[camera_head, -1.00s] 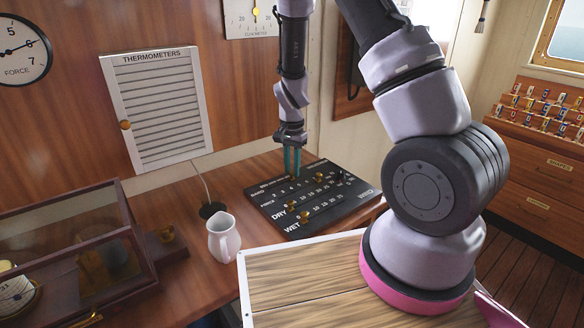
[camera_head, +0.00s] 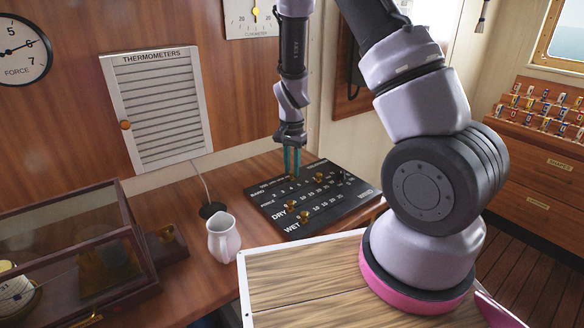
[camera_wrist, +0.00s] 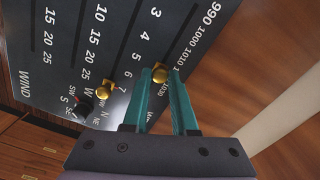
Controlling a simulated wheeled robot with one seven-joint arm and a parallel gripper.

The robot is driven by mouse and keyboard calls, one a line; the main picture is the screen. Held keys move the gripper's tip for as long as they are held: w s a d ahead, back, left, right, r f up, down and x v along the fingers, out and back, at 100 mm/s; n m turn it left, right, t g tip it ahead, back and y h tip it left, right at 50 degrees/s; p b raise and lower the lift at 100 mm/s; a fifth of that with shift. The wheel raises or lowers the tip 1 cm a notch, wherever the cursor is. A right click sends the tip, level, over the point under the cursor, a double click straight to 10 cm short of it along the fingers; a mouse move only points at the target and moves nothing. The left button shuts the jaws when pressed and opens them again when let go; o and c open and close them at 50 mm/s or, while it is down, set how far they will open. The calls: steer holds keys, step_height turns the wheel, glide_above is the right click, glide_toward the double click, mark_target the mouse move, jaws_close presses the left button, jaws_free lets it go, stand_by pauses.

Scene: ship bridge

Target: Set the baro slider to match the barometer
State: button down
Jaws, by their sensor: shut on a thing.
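The black slider board (camera_head: 262,199) lies on the wooden desk, with BARO, FORCE, DRY and WET rows. My gripper (camera_head: 292,172) points down at the board's back row. In the wrist view my gripper (camera_wrist: 161,84) is shut on a round brass knob (camera_wrist: 160,73), the baro slider, beside the scale starting at 990. The knob is near the 1020 to 1030 end; fingers cover part of the numbers, so its exact value cannot be told. No dial labelled barometer is readable. A glass case (camera_head: 60,235) holds a white drum (camera_head: 16,293), partly cut off.
Another brass knob (camera_wrist: 104,88) and a dark knob (camera_wrist: 84,106) sit close to my fingers. A white jug (camera_head: 223,240) stands left of the board. A FORCE dial (camera_head: 20,50) and a louvred THERMOMETERS cabinet (camera_head: 158,105) are on the wall.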

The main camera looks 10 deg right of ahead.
steer(key=s+a, duration=0.1)
steer(key=a, duration=0.2)
steer(key=s+a, duration=0.1)
steer(key=a, duration=0.2)
steer(key=s+a, duration=0.1)
steer(key=a, duration=0.1)
steer(key=shift+s+a, duration=0.25)
steer(key=shift+a, duration=0.15)
steer(key=c, duration=0.7)
jaws_free()
step_height(320, 180, up, 11)
steer(key=shift+f, duration=0.1)
